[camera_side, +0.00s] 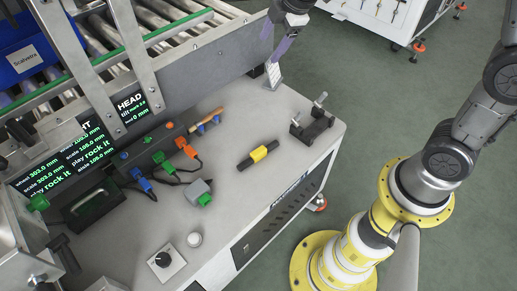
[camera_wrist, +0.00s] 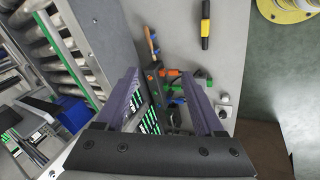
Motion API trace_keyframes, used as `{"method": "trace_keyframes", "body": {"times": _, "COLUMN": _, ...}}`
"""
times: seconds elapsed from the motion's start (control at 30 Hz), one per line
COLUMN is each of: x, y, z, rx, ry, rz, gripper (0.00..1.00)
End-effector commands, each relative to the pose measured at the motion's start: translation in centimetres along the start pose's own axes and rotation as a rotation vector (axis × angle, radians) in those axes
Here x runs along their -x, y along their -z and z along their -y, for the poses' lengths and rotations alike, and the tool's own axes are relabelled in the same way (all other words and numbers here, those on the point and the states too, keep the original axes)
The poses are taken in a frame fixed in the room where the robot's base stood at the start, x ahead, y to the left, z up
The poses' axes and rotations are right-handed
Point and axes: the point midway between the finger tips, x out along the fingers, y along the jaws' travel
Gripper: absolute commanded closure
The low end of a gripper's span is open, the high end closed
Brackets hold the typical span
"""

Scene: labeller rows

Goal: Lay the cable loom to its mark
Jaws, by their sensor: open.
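The cable loom (camera_side: 172,178) lies on the grey bench, with dark cables, orange, green and blue connectors and a grey box (camera_side: 197,188) with a green plug. My gripper (camera_side: 275,40) is above the bench's far edge, well away from the loom. Its purple fingers are open and empty, also in the wrist view (camera_wrist: 160,76). I cannot tell which spot is the loom's mark.
Dark screens (camera_side: 132,104) and a roller conveyor (camera_side: 105,35) border the left. Bare bench lies right of the loom.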

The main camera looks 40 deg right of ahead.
Motion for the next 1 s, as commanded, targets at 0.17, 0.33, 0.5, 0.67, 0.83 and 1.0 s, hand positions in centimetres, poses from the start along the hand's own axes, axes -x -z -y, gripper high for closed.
{"method": "trace_keyframes", "body": {"times": 0.17, "x": -10.0, "y": 1.0, "z": 0.6, "rx": 0.149, "ry": 0.125, "rz": 0.032, "gripper": 0.3}}
{"method": "trace_keyframes", "body": {"times": 0.33, "x": -18.6, "y": 0.8, "z": 3.8, "rx": 0.215, "ry": 0.252, "rz": 0.062, "gripper": 0.3}}
{"method": "trace_keyframes", "body": {"times": 0.5, "x": -23.9, "y": -0.2, "z": 8.0, "rx": 0.227, "ry": 0.368, "rz": 0.097, "gripper": 0.3}}
{"method": "trace_keyframes", "body": {"times": 0.67, "x": -25.8, "y": -0.9, "z": 10.4, "rx": 0.233, "ry": 0.423, "rz": 0.114, "gripper": 0.3}}
{"method": "trace_keyframes", "body": {"times": 0.83, "x": -27.8, "y": -1.2, "z": 11.5, "rx": 0.235, "ry": 0.43, "rz": 0.116, "gripper": 0.3}}
{"method": "trace_keyframes", "body": {"times": 1.0, "x": -30.7, "y": -1.8, "z": 12.8, "rx": 0.234, "ry": 0.429, "rz": 0.116, "gripper": 0.3}}
